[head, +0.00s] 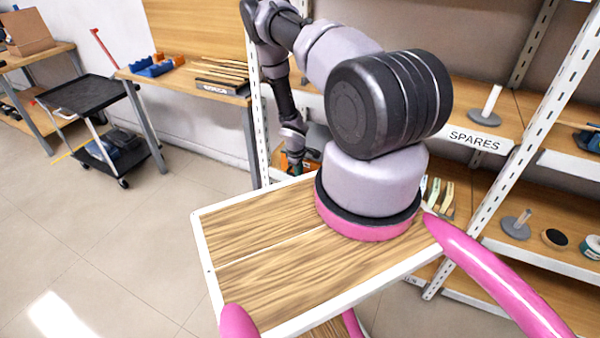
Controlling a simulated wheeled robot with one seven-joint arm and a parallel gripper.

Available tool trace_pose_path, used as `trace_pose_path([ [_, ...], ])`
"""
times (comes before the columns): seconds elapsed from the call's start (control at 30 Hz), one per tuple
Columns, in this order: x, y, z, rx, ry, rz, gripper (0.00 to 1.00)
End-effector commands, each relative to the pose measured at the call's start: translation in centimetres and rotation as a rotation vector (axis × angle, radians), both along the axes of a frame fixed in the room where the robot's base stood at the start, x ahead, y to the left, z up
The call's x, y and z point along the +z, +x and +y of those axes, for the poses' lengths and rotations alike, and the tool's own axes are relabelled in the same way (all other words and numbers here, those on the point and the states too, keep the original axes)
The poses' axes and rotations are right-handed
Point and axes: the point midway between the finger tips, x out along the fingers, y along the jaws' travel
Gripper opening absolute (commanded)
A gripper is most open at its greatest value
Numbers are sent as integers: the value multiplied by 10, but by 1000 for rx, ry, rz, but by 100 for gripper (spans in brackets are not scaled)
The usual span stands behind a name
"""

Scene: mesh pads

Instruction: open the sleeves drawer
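My gripper (295,164) is small and far off at the end of my arm, pointing down by the shelving's left post. Part of it is hidden behind my own arm and base, and I cannot tell whether its fingers are open or shut. Something dark and greenish is at its tip; I cannot tell whether it is held. No drawer marked sleeves can be made out in the head view. My arm blocks much of the middle of the shelving (484,138).
A shelf label reads SPARES (474,140). Grey discs with upright pegs (485,117) stand on the shelves. A wooden bench (180,80) with blue and orange bins (155,66) is at the back left. A black cart (82,92) stands at the left.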

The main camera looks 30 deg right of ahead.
Motion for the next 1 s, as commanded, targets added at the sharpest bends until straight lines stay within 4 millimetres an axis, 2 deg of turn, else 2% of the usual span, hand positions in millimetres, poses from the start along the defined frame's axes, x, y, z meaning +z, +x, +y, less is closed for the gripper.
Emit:
trace_pose_path([
  [0.17, 0, -18, 24, 5, 0, 2, 0],
  [0.6, 1, -78, 101, 6, -1, 1, 0],
  [0.8, 1, -95, 124, 3, 0, 0, 0],
  [1.0, 1, -104, 134, 1, -1, 0, 0],
])
